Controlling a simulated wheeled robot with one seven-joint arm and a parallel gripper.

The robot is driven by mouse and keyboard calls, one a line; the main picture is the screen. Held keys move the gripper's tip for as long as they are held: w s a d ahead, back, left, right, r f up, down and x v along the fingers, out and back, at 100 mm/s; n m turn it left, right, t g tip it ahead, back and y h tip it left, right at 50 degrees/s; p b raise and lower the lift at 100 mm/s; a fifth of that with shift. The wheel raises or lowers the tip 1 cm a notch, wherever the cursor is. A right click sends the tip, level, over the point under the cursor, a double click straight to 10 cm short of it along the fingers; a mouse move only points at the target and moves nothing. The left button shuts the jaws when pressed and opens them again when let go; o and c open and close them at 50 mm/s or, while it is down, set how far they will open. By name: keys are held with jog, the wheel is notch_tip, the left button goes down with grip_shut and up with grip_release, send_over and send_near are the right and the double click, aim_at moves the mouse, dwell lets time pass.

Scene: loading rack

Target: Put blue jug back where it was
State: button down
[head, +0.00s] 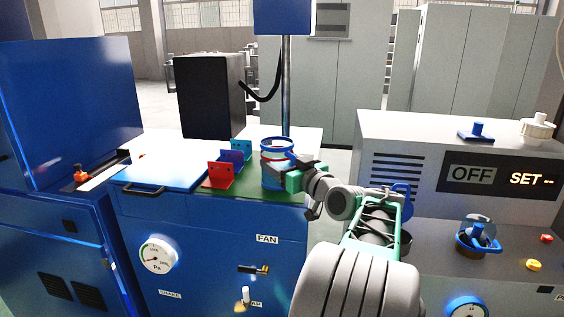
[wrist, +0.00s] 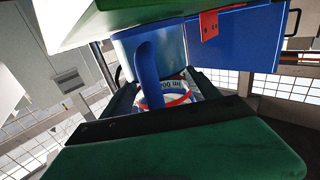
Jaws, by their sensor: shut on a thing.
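The blue jug (head: 270,177) has a blue rim and a red band. In the head view it is upright at the right part of the green surface (head: 243,194) on top of the blue cabinet. My gripper (head: 291,178) comes from the right and is shut on the jug. In the wrist view the jug's blue handle (wrist: 149,72) runs between the green gripper fingers, with the printed, red-banded rim behind it. I cannot tell whether the jug's base touches the green surface.
A light blue lid with a handle (head: 165,175) lies further left. A metal post (head: 286,90) rises behind. A grey unit with an OFF display (head: 473,175) stands at right.

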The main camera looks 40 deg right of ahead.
jog(key=shift+f+b, duration=0.15)
jog(key=shift+b, duration=0.15)
jog(key=shift+c, duration=0.9)
grip_release()
jog(key=shift+r+p, duration=0.25)
jog(key=shift+p, duration=0.15)
jog(key=s+b, duration=0.1)
jog(key=s, duration=0.3)
jog(key=s+a, duration=0.1)
jog(key=s, duration=0.3)
jog(key=s+b, duration=0.1)
jog(key=s, duration=0.3)
jog(key=shift+a+b, duration=0.3)
jog(key=shift+b, duration=0.05)
jog(key=shift+f, duration=0.1)
